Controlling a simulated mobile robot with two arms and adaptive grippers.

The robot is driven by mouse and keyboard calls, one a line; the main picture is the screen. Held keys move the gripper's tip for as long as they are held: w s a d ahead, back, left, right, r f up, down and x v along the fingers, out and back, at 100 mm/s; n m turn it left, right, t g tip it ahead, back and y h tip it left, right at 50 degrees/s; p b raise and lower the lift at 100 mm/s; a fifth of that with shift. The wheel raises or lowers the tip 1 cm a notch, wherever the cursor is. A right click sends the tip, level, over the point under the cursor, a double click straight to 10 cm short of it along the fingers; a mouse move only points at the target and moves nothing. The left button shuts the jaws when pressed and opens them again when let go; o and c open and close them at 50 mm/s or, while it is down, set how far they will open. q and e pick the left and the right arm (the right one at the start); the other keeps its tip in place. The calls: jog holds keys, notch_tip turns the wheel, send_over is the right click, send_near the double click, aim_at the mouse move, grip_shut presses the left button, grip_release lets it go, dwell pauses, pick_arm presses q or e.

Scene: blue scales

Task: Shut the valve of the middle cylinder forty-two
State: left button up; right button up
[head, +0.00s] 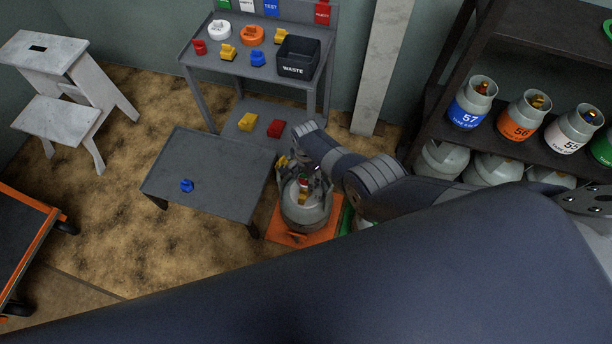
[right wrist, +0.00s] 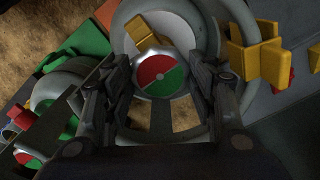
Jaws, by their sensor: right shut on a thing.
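A grey gas cylinder (head: 305,214) stands on an orange mat (head: 283,234); its number is not readable. Its round valve knob (right wrist: 158,77) has a red and a green half and shows in the right wrist view, red mostly upper left and green lower right. A yellow fitting (right wrist: 142,28) sits beside the knob inside the collar. My right gripper (right wrist: 160,64) is shut on the knob, one finger on each side. In the head view my right gripper (head: 305,178) is over the cylinder top, partly hidden by its arm. My left gripper is not in view.
Another cylinder (right wrist: 58,88) by a green mat (right wrist: 85,45) stands close beside. A low dark table (head: 220,165) with a blue part (head: 187,186) is left of the cylinder. A workbench (head: 225,65) stands behind; a rack (head: 540,150) of numbered cylinders is right.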

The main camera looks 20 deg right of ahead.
aim_at(306, 180)
dwell(0.5)
jog(key=o, duration=1)
jog(key=shift+o, duration=0.2)
jog(key=shift+w+r, duration=0.1)
jog(key=shift+r, duration=0.8)
notch_tip(306, 180, up, 10)
